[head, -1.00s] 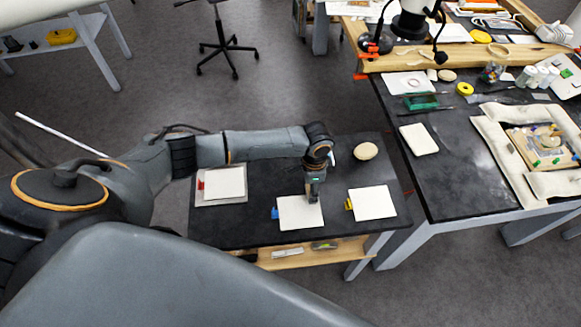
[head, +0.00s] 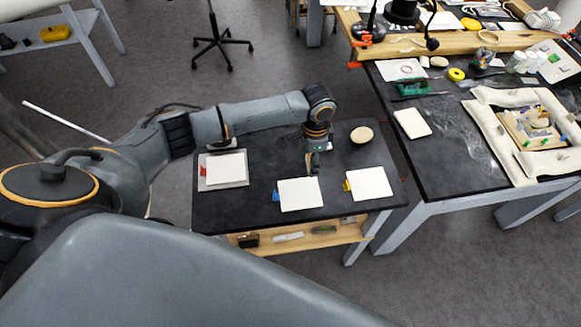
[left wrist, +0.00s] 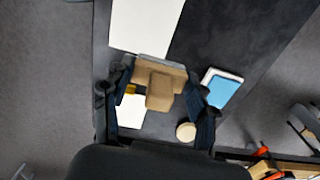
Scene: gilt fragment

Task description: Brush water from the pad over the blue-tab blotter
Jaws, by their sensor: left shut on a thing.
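The blue-tab blotter (head: 300,195) is a white sheet with a blue tab at its left edge, lying on the small dark table. My left gripper (head: 315,165) is by its far right corner. In the left wrist view the gripper (left wrist: 160,88) is shut on a tan, block-like brush (left wrist: 160,90). A blue-faced pad with a white rim (left wrist: 224,88) lies beside the right finger there; in the head view I cannot make it out behind the arm. Whether the brush touches anything is unclear. My right gripper is out of view.
A yellow-tab blotter (head: 370,184) lies to the right and a red-tab blotter (head: 226,168) on a grey board to the left. A round pale object (head: 362,134) sits at the back right. The larger dark workbench (head: 440,165) stands close on the right.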

